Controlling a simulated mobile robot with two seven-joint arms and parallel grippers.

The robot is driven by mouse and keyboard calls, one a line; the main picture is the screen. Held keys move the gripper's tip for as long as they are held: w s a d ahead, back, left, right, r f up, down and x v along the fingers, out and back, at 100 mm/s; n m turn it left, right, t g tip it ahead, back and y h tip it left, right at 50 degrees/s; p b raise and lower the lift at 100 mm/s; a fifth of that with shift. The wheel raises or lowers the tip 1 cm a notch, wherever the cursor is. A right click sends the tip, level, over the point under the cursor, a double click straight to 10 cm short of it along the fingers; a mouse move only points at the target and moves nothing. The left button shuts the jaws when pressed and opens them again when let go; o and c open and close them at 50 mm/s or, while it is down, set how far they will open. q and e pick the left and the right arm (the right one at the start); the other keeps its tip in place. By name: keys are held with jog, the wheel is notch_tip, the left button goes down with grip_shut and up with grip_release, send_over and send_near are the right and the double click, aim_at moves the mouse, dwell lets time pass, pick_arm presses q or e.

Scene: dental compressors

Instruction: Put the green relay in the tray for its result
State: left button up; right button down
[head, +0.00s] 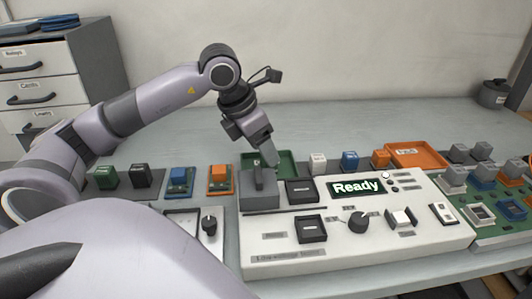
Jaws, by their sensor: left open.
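The green relay (106,177) stands upright on the table at the left of the row. A green tray (288,160) lies behind the white tester (350,250), and an orange tray (415,155) with a label lies further right. The tester's screen (357,188) reads "Ready". My left gripper (268,157) points down at the front of the green tray, just above and behind a grey block (259,190) on the tester. It is open, with no relay visible in it. Its fingertips are small and partly overlap the tray. My right gripper is not in view.
Dark, blue (180,176) and orange (220,176) relays stand right of the green one. White, blue and orange relays stand between the trays. A green board (485,215) with several relays is at the right. Drawers (45,80) stand back left.

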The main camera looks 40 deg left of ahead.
pick_arm(q)
jog(key=v, duration=0.9)
jog(key=shift+r+p, duration=0.15)
jog(key=shift+p, duration=0.3)
jog(key=shift+d, duration=0.1)
